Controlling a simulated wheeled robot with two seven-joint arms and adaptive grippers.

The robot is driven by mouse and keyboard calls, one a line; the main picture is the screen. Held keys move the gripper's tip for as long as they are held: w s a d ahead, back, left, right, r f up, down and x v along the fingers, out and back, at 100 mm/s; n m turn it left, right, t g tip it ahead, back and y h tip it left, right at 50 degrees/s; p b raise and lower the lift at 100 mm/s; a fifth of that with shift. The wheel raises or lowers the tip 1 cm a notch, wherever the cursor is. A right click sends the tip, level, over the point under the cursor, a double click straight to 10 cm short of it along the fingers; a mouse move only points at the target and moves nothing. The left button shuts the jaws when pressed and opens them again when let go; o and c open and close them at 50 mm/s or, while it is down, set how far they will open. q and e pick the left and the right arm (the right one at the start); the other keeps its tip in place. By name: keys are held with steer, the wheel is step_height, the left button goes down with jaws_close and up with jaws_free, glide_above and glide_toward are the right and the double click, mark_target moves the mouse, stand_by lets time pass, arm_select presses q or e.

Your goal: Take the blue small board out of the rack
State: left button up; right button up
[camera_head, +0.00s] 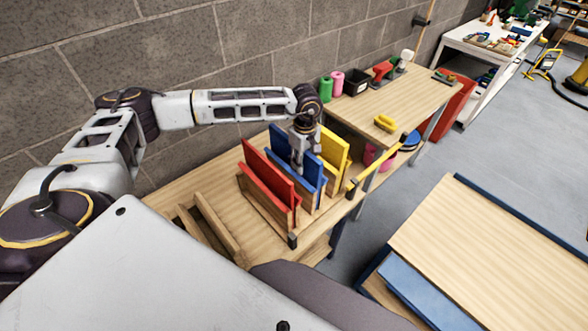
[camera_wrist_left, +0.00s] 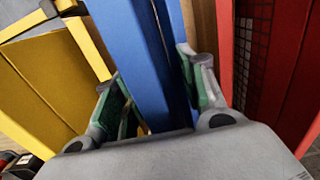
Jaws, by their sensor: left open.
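Two blue boards stand close together in a wooden rack (camera_head: 262,212), a taller one (camera_head: 277,137) behind and a lower, small one (camera_head: 311,190) in front. My left gripper (camera_head: 299,168) is over the blue boards from above, pointing down, and hides part of them. In the left wrist view the open left gripper (camera_wrist_left: 160,95) has its fingers on either side of blue board (camera_wrist_left: 140,45) surfaces. I cannot tell whether the pads touch them. My right gripper is out of view.
Red boards (camera_head: 268,187) stand on the near side of the blue ones, yellow boards (camera_head: 335,152) on the far side, both close to the fingers. An empty wooden rack (camera_head: 217,222) lies at the left. A stone wall (camera_head: 240,45) runs behind.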

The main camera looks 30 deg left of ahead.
arm_select(q)
jaws_close()
steer(key=shift+r, duration=0.1)
stand_by(0.5)
